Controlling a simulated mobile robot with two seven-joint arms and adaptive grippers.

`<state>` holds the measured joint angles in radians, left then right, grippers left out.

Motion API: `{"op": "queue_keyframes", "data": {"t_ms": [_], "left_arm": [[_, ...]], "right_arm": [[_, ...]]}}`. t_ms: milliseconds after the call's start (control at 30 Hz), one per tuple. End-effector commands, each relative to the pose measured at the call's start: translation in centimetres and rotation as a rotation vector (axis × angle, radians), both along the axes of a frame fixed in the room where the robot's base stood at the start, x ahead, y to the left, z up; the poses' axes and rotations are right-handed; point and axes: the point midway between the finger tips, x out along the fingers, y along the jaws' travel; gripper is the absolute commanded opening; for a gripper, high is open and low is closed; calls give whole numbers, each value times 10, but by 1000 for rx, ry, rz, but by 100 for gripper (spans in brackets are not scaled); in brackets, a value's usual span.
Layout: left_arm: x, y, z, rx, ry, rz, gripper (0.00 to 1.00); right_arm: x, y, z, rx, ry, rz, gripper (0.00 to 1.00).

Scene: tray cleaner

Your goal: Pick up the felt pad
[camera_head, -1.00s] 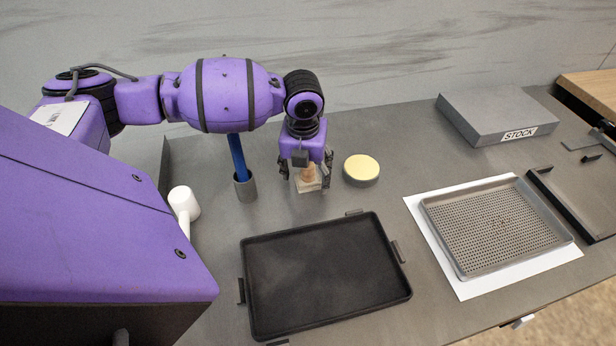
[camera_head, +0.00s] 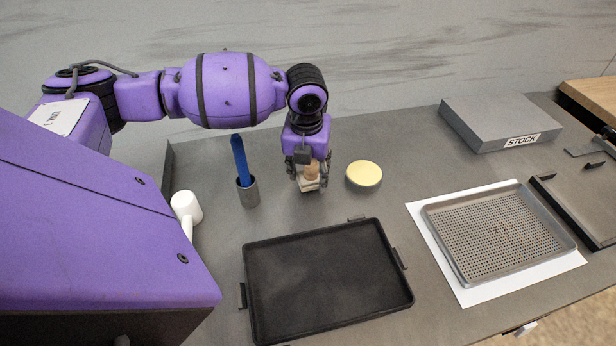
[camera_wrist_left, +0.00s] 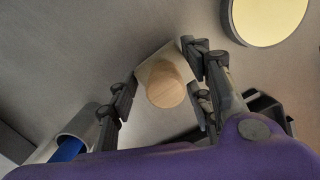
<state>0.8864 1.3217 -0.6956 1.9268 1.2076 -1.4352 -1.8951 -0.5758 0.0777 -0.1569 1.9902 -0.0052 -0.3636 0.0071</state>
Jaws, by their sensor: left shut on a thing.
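The felt pad (camera_head: 309,186) is a pale block with a round wooden knob on top, upright behind the black tray. In the left wrist view the felt pad (camera_wrist_left: 153,71) sits between the fingers, knob towards the camera. My left gripper (camera_head: 308,178) points down and is shut on it; its fingers also show in the left wrist view (camera_wrist_left: 165,90). I cannot tell whether the pad still touches the table. My right gripper is out of view.
A black tray (camera_head: 325,275) lies in front. A grey cup (camera_head: 248,194) with a blue-handled tool stands left, a round yellow-topped tin (camera_head: 363,175) right. A perforated tray (camera_head: 497,232) lies on white paper, and a STOCK box (camera_head: 500,120) stands behind. A white mug-like object (camera_head: 186,208) is at left.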

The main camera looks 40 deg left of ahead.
Motion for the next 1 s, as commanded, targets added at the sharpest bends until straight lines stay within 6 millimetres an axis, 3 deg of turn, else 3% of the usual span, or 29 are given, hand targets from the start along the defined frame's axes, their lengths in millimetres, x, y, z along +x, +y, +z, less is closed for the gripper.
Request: {"op": "queue_keyframes", "data": {"t_ms": [67, 367, 500, 700, 1000], "left_arm": [[-1, -2, 15, 1, -4, -3, 19], [-45, -38, 76, 0, -5, -7, 19], [-72, -60, 89, -1, -4, -7, 19], [-97, -81, 103, -1, -2, -4, 19], [-109, -90, 108, 0, 0, -1, 19]], "right_arm": [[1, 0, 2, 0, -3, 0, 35], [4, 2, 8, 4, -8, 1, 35], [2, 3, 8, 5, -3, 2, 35], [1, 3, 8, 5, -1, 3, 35], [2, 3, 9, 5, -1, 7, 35]]}}
